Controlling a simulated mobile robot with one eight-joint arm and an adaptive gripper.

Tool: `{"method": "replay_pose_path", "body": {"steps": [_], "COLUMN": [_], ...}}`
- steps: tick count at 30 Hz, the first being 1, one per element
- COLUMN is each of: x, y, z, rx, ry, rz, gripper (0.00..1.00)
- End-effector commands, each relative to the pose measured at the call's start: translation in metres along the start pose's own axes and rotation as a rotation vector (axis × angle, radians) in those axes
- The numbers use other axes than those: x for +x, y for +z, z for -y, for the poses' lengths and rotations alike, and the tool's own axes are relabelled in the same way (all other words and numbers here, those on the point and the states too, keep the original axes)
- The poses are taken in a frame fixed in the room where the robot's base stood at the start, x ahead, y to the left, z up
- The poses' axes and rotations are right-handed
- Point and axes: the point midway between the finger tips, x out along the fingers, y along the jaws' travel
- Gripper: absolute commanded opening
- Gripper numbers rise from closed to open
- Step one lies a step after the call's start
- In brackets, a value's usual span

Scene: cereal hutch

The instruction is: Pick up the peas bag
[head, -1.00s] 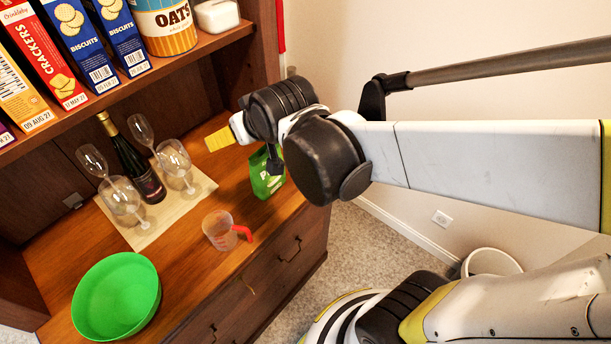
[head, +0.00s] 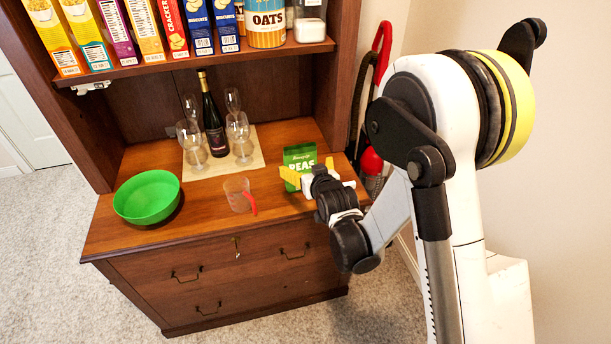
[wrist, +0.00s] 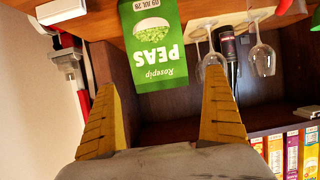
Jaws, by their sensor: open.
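The green peas bag (head: 300,160) stands upright at the right end of the wooden hutch counter. My gripper (head: 309,172) is just in front of it, with its yellow fingers open. In the wrist view, which is upside down, the peas bag (wrist: 154,45) shows beyond and between the two open fingertips of my gripper (wrist: 158,80). I see a gap between the fingers and nothing held in them. I cannot tell whether a finger touches the bag.
A clear measuring cup (head: 238,194) with a red handle stands left of the bag. A wine bottle (head: 212,125) and several glasses stand on a mat (head: 200,168) behind. A green bowl (head: 148,197) is at left. A red and black upright object (head: 372,150) stands beside the hutch.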

Motion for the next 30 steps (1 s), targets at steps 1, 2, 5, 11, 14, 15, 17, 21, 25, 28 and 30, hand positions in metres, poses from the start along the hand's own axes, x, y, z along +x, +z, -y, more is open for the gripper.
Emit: {"method": "replay_pose_path", "body": {"steps": [1, 2, 5, 11, 14, 15, 17, 21, 25, 28, 30], "x": [0.01, 0.015, 0.03, 0.055, 0.072, 0.077, 0.083, 0.086, 0.086, 0.086, 0.086], "y": [0.001, 0.002, 0.002, 0.002, 0.002, 0.002, 0.001, -0.001, -0.001, -0.001, -0.001], "z": [0.0, 0.0, -0.001, -0.002, -0.002, -0.002, -0.002, -0.002, -0.002, -0.002, -0.002], "rx": [0.0, 0.0, 0.0, 0.0, 0.0, 0.0, 0.0, 0.0, 0.0, 0.0, 0.0], "ry": [0.0, 0.0, 0.001, 0.001, 0.001, 0.001, 0.001, 0.001, 0.001, 0.001, 0.001], "rz": [0.0, 0.0, 0.001, 0.001, 0.001, 0.001, 0.001, 0.001, 0.001, 0.001, 0.001], "gripper": [1.0, 1.0, 1.0, 1.0, 1.0, 1.0, 1.0, 1.0, 1.0, 0.72, 0.51]}}
